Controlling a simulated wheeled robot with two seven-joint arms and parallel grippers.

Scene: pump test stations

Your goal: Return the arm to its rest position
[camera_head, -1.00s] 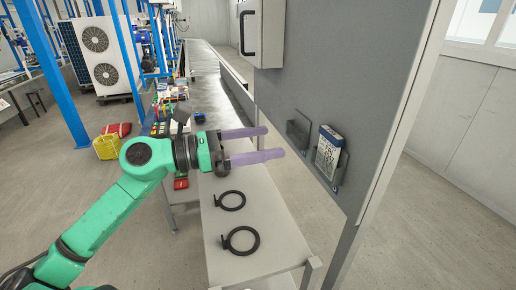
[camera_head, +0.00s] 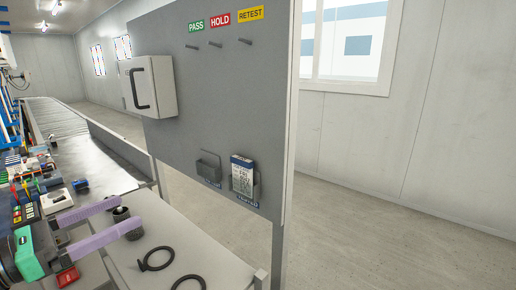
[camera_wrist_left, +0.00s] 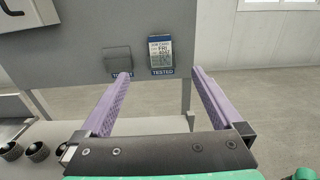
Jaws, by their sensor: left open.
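My left gripper (camera_head: 130,214) is at the lower left of the head view, in front of the grey panel (camera_head: 190,115) and above the white table. Its two purple fingers are open, with nothing between them. In the left wrist view the open fingers (camera_wrist_left: 161,74) point toward the panel, with clear space between them. A printed card (camera_head: 243,174) stands in the right-hand pocket of the panel, apart from the fingers; it also shows in the left wrist view (camera_wrist_left: 160,50). The left-hand pocket (camera_head: 208,170) looks empty. My right gripper is not in view.
Two black rings, a farther one (camera_head: 157,258) and a nearer one (camera_head: 189,283), lie on the white table (camera_head: 210,255). A white cabinet (camera_head: 155,85) juts from the panel. PASS, HOLD and RETEST labels sit above pegs (camera_head: 216,44). Floor to the right is clear.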

